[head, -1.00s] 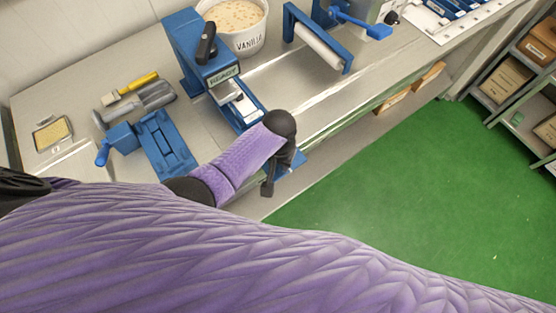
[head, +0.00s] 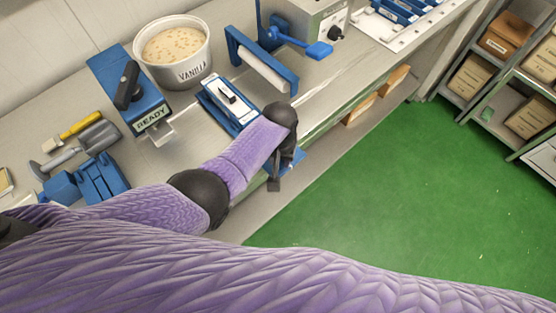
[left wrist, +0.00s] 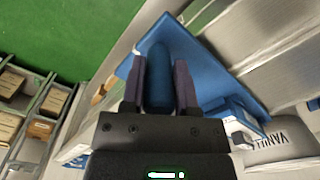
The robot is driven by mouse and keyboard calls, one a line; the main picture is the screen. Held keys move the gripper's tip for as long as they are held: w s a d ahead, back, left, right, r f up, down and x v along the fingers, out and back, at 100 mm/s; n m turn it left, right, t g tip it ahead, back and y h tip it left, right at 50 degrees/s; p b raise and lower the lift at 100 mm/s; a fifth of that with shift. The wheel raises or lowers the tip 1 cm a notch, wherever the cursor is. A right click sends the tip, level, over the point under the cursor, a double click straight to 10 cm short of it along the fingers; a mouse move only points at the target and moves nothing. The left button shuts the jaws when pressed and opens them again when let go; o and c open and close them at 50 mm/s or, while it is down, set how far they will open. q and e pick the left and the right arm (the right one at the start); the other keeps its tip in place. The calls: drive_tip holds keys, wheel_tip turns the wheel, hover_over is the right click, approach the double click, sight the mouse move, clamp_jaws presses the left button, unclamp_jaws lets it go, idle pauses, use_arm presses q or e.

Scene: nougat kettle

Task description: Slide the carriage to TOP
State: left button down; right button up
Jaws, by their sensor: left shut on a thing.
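The carriage (head: 244,113) is a blue tray with a pale plate and a small dark-and-white piece on it. It lies on the bench between the blue READY station (head: 128,88) and a blue frame with a white roller (head: 262,70). My left gripper (left wrist: 157,66) is shut on the carriage's rounded blue handle (left wrist: 159,88), with one dark finger on each side. The carriage's blue plate (left wrist: 208,62) shows behind the handle in the left wrist view. In the head view my left arm hides part of the carriage's near end. No TOP label is readable. My right gripper is not in view.
A white tub marked VANILLA (head: 178,58) stands behind the carriage. A grey box with a black knob (head: 318,22) stands beyond the roller frame. Tools and a blue fixture (head: 100,180) lie at left. Green floor (head: 380,190) is open in front; shelves (head: 500,100) stand at right.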

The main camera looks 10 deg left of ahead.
use_arm(q)
drive_tip(key=shift+w+a+r, duration=0.15)
drive_tip(key=shift+w, duration=0.1)
drive_tip(key=c, duration=0.8)
unclamp_jaws()
drive_tip(key=o, duration=0.4)
drive_tip(key=shift+a, duration=0.15)
drive_tip(key=shift+o, duration=0.2)
wheel_tip(320, 180, up, 9)
drive_tip(key=p, duration=0.4)
drive_tip(key=shift+p, duration=0.35)
drive_tip(key=shift+r, duration=0.4)
